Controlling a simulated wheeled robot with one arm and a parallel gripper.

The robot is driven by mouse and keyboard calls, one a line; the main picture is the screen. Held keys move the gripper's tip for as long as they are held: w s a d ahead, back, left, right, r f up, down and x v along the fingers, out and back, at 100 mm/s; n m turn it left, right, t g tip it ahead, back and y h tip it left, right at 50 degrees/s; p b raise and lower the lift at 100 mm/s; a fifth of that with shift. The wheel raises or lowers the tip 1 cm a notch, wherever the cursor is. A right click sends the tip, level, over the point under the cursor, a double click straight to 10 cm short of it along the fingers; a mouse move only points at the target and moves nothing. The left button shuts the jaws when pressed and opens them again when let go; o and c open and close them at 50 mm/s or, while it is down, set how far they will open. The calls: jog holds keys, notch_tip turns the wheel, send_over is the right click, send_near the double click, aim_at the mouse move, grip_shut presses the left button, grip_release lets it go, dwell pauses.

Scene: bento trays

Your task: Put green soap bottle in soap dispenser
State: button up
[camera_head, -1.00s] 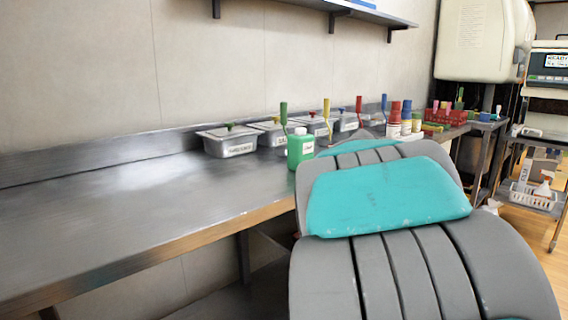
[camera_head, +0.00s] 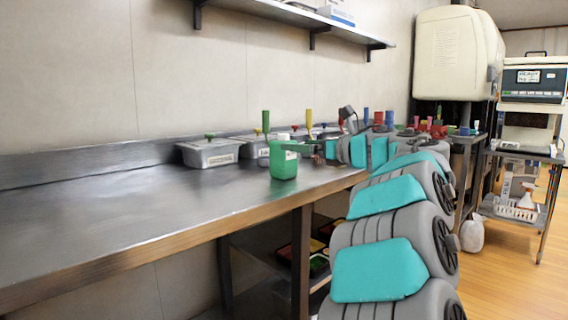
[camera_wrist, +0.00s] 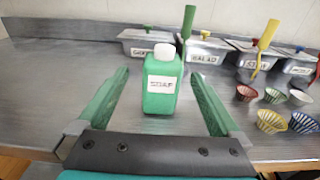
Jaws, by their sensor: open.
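The green soap bottle (camera_head: 284,161) stands upright on the steel counter near its front edge. In the wrist view the bottle (camera_wrist: 161,84) has a white cap and a white label reading "SOAP". My gripper (camera_wrist: 159,76) is open, with one green finger on each side of the bottle and a visible gap on both sides. In the head view my gripper (camera_head: 296,147) reaches the bottle from the right; part of it is hard to make out there. A large cream unit (camera_head: 452,55) hangs on the wall at the back right; I cannot tell whether it is the soap dispenser.
Lidded steel containers (camera_head: 210,153) line the counter's back, several with coloured-handled utensils. Small coloured cups (camera_wrist: 272,121) stand right of the bottle in the wrist view. The counter's left (camera_head: 110,205) is clear. A cart (camera_head: 520,150) stands at the right, with a white jug (camera_head: 472,235) beside it.

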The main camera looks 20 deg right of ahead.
jog(key=x, duration=0.7)
jog(key=shift+w+d+f, duration=0.2)
jog(key=shift+w+f, duration=0.05)
jog(key=shift+f, duration=0.05)
jog(key=shift+c, duration=0.2)
grip_shut()
dwell(0.3)
jog(key=shift+r, duration=0.1)
jog(key=shift+r+p, duration=0.65)
jog(key=shift+r, duration=1.2)
jog(key=a+b+v, duration=0.1)
jog(key=v, duration=1.5)
jog(key=shift+s+r, duration=0.25)
